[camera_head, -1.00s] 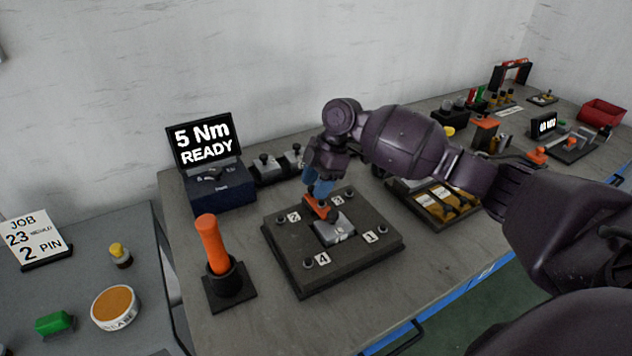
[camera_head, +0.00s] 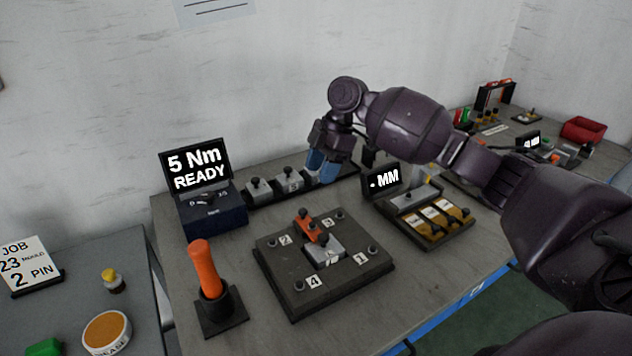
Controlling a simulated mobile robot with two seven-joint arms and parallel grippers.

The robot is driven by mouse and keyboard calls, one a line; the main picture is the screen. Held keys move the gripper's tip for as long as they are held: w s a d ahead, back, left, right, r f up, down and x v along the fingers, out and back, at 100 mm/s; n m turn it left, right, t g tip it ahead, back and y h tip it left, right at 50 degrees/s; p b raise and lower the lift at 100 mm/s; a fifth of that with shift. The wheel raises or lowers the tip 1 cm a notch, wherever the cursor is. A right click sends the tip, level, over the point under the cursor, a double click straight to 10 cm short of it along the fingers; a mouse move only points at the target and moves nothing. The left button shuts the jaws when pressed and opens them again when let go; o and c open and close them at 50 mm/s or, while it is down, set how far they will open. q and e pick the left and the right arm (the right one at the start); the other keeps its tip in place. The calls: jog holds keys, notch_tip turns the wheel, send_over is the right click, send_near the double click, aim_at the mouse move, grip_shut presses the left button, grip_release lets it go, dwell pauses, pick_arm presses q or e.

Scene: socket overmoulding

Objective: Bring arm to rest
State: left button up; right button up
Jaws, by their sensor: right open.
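My right gripper (camera_head: 322,172) hangs from my dark purple arm, with its blue fingers pointing down. It is open, with no object seen between the fingers. It is in front of the back row of silver blocks with black knobs (camera_head: 289,184) and partly covers that row's right end. The dark fixture plate (camera_head: 290,303) with corner posts numbered 1 to 4 lies nearer to me. On it, an orange piece (camera_head: 306,226) sits at a silver block (camera_head: 326,250), clear of the gripper. My left gripper is not in view.
A "5 Nm READY" display (camera_head: 196,165) stands on a blue box at the left. An orange-handled tool (camera_head: 206,270) stands upright in a holder. A tray with brass-coloured pieces (camera_head: 437,215) and an "MM" display (camera_head: 383,180) are on the right. Bare bench lies around the plate.

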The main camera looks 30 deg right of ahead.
jog(key=shift+d+r, duration=0.15)
jog(key=shift+r, duration=0.25)
